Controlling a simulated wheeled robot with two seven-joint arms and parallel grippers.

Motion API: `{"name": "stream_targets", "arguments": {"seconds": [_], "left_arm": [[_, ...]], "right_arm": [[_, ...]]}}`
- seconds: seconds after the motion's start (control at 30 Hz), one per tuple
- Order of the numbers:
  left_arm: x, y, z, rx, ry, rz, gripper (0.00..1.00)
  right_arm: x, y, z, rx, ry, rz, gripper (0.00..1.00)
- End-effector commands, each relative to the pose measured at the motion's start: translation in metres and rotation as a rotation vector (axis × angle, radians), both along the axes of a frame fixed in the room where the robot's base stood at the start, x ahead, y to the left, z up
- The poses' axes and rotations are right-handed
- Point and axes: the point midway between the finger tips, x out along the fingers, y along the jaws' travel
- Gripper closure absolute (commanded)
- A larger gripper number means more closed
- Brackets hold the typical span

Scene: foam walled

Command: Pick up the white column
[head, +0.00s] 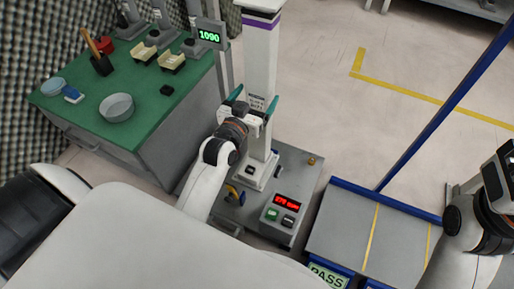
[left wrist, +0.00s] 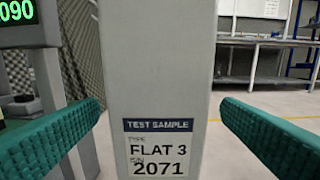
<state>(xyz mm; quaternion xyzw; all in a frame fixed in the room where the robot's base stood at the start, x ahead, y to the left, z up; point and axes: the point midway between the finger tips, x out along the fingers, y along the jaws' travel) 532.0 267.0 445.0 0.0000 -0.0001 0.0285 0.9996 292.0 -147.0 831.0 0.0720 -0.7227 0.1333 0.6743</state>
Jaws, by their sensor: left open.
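The white column (head: 261,60) stands upright on a grey machine (head: 297,172), with a purple band near its top. In the left wrist view the column (left wrist: 158,60) fills the middle, and its label (left wrist: 158,148) reads "TEST SAMPLE", "FLAT 3" and "2071". My left gripper (head: 255,98) is open at the column's lower half, with one teal finger on each side. In the left wrist view the fingertips (left wrist: 161,104) flank the column's edges; I cannot tell whether they touch. My right arm shows at the right edge, but its fingers do not.
A green-topped bench (head: 140,125) with a grey bowl (head: 116,107) is at the left. A post with a green "1090" display (head: 209,36) stands close beside the column. A blue-framed platform (head: 340,225) is to the right of the machine.

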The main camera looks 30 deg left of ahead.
Motion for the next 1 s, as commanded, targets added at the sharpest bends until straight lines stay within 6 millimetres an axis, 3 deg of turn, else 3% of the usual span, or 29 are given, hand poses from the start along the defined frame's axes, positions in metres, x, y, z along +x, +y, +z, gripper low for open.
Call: {"name": "stream_targets", "arguments": {"seconds": [0.23,0.53,1.0], "left_arm": [[0.029,0.003,-0.004,-0.001,-0.003,0.001,0.13],[0.033,0.003,-0.002,0.000,0.001,0.001,0.13],[0.033,0.003,-0.002,0.000,0.000,0.001,0.88]], "right_arm": [[-0.009,0.001,0.006,-0.004,-0.065,-0.003,0.65],[-0.010,0.002,0.010,-0.006,-0.070,-0.004,0.65],[-0.009,0.002,0.009,-0.006,-0.070,-0.004,0.65]]}}
